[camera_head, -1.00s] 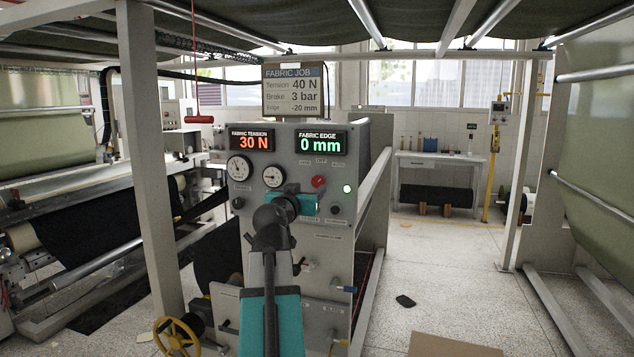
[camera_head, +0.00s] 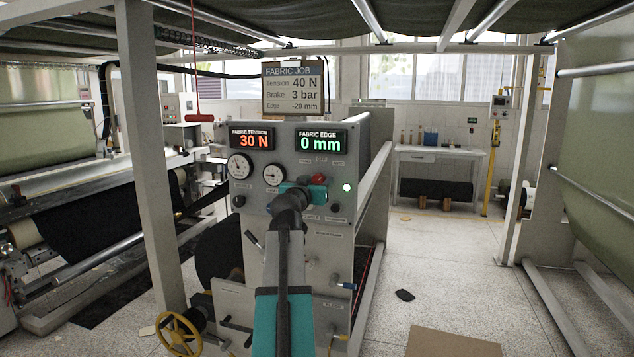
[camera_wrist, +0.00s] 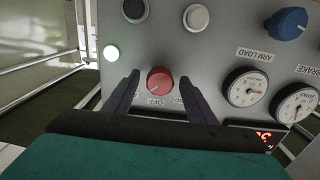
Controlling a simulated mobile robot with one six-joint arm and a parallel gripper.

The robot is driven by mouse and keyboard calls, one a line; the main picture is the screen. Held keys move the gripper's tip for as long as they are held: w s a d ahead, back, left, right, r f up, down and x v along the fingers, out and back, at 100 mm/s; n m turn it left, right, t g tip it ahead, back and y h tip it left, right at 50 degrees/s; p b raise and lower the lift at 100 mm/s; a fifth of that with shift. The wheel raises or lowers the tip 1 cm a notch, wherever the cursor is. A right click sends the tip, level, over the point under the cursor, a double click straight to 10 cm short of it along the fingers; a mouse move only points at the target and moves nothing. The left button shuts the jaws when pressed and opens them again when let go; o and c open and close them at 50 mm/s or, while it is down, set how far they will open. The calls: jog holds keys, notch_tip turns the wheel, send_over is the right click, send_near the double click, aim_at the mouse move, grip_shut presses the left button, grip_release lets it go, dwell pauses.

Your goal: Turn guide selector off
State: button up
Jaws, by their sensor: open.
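A red round knob (camera_head: 319,178) sits on the grey control panel (camera_head: 285,225), below the FABRIC EDGE display. In the wrist view the red knob (camera_wrist: 160,79) lies between the two dark fingers of my gripper (camera_wrist: 160,84), near an OFF label (camera_wrist: 155,101). My gripper is open, one finger on each side of the knob, and I see a gap on both sides. Whether the fingertips reach past its face is unclear. In the head view my gripper (camera_head: 304,188) partly hides the panel just left of and below the knob. The knob's pointer direction is hard to read.
The wrist view shows a lit green lamp (camera_wrist: 111,53), a black knob (camera_wrist: 135,9), a grey-faced knob (camera_wrist: 196,17), a blue knob (camera_wrist: 287,23) and gauges (camera_wrist: 246,87) close by. A yellow handwheel (camera_head: 178,333) stands low left. A cardboard sheet (camera_head: 453,342) lies on the floor.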

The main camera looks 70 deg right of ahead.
jog(key=c, duration=1)
jog(key=shift+c, duration=0.2)
jog(key=shift+n, duration=0.5)
jog(key=n+b, duration=0.1)
jog(key=n, duration=0.6)
jog(key=shift+n, duration=0.4)
jog(key=o, duration=1)
